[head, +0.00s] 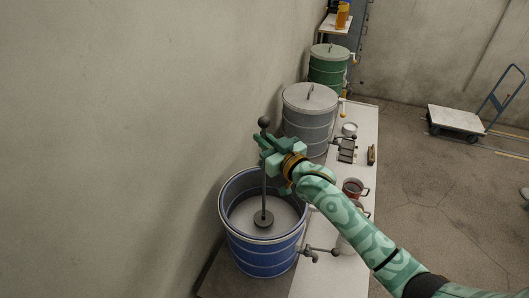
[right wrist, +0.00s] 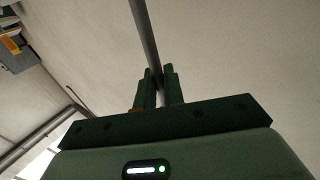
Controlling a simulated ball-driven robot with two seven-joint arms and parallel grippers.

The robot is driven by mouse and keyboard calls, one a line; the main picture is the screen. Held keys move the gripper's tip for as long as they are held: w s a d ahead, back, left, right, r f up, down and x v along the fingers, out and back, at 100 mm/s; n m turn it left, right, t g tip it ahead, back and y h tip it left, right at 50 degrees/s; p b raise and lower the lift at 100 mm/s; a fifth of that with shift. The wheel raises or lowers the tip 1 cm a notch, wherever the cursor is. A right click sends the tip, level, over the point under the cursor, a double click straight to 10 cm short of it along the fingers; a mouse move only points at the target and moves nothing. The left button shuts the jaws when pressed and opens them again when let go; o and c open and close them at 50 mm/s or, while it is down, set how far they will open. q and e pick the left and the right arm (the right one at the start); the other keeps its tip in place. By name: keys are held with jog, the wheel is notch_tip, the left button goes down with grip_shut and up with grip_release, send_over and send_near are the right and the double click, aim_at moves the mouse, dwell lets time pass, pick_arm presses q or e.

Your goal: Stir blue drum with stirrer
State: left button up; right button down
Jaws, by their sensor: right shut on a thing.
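The blue drum (head: 262,255) stands open at the near end of the bench, with a pale grey content inside. The stirrer (head: 265,193) is a dark rod with a ball on top and a round disc (head: 263,219) at its lower end. The rod stands nearly upright inside the drum's rim, and the disc is at the surface of the pale content. My right gripper (head: 266,152) is shut on the rod below the ball, above the drum. The right wrist view shows the rod (right wrist: 147,35) between the two fingers (right wrist: 157,88). My left gripper is not in view.
A lidded grey drum (head: 309,125) and a lidded green drum (head: 328,68) stand behind. A tap (head: 318,251) sticks out from the blue drum. A wall rises close on the left.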

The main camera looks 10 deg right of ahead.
notch_tip(320, 180, up, 18)
jog(key=shift+f, duration=0.25)
dwell(1.1)
